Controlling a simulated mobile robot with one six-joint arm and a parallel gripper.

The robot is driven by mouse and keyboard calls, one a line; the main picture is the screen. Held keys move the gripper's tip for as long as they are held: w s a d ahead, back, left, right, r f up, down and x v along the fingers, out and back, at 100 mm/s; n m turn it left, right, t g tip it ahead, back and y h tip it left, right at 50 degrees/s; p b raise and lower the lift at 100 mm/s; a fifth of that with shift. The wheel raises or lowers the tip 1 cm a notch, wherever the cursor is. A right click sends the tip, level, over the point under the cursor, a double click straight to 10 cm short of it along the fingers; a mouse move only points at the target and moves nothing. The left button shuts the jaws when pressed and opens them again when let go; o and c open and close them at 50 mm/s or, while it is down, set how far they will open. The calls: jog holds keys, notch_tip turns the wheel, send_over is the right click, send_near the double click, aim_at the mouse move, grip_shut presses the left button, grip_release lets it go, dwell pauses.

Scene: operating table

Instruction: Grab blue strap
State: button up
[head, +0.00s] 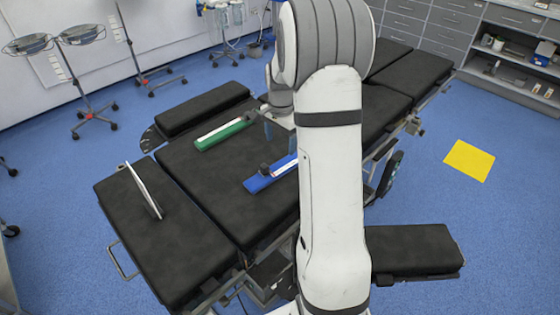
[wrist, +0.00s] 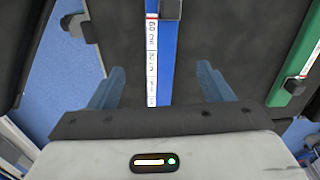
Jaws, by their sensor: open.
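The blue strap (head: 260,183) lies on the black padded table, with a white printed label on it and a dark block near its visible left part; my arm hides its right end in the head view. In the wrist view the blue strap (wrist: 167,50) runs lengthwise between my two blue-grey fingers. My gripper (wrist: 161,70) is open, one finger on each side of the strap, with a gap on both sides and nothing held. In the head view my gripper (head: 280,135) is partly hidden by my arm and is over the table near the strap.
A green strap (head: 223,135) lies on the table farther back and also shows at the right of the wrist view (wrist: 303,75). A thin white panel (head: 144,190) stands tilted on the near-left cushion. A yellow square (head: 468,160) lies on the floor at right.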

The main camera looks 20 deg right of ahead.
aim_at(285, 163)
jog(key=shift+m, duration=0.7)
jog(key=f, duration=0.1)
jog(key=w+d+f, duration=0.1)
jog(key=d+f, duration=0.1)
jog(key=shift+w+d+f, duration=0.1)
jog(key=shift+w, duration=0.2)
jog(key=f, duration=0.7)
jog(key=shift+s+f+p, duration=0.15)
jog(key=shift+s+p, duration=0.1)
jog(key=shift+p, duration=0.05)
jog(key=shift+c, duration=0.4)
jog(key=c, duration=1.1)
